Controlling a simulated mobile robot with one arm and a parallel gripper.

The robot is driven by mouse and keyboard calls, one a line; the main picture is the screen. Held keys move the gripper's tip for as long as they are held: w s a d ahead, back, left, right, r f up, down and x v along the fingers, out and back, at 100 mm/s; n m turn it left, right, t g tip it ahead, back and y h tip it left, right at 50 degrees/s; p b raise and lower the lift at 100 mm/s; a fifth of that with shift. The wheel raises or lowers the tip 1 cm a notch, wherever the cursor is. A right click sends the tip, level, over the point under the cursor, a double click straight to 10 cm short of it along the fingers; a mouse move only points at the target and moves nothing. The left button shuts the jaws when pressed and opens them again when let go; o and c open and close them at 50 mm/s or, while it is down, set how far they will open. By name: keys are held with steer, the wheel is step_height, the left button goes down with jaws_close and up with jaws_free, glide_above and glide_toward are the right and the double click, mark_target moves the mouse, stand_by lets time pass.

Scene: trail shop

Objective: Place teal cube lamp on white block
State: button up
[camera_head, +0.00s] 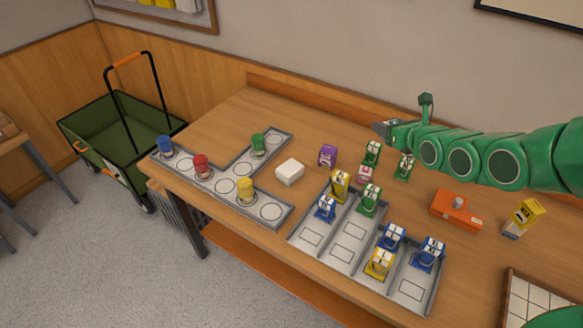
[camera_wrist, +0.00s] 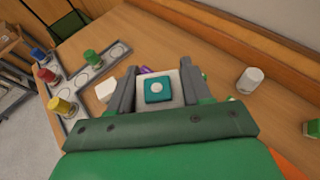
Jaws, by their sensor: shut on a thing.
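In the head view my gripper (camera_head: 381,129) is above the back of the table, and I cannot make out the lamp there. The white block (camera_head: 290,171) sits on the table to the left of my gripper, right of the grey T-shaped tray. It also shows in the wrist view (camera_wrist: 105,91), left of the fingers. Its top is bare.
The grey T-shaped tray (camera_head: 218,196) holds blue, red, yellow and green cylinders. A purple lamp (camera_head: 327,155) stands right of the block. A grey sectioned tray (camera_head: 310,240) holds several coloured lamps. A white cylinder (camera_wrist: 250,80) stands right of the fingers. An orange box (camera_head: 455,210) is at right.

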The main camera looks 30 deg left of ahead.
steer(key=s+a+f+n+g+y, duration=0.2)
steer(key=s+a+n+g, duration=0.1)
steer(key=s+a, duration=1.45)
glide_above(287, 164)
steer(key=f, duration=0.9)
steer(key=s+d+f, duration=0.1)
steer(key=f, duration=0.3)
steer(key=shift+f, duration=0.3)
steer(key=shift+w+a+f, duration=0.45)
steer(key=shift+a+f, duration=0.05)
steer(key=shift+f, duration=1.75)
steer(key=shift+f, duration=0.15)
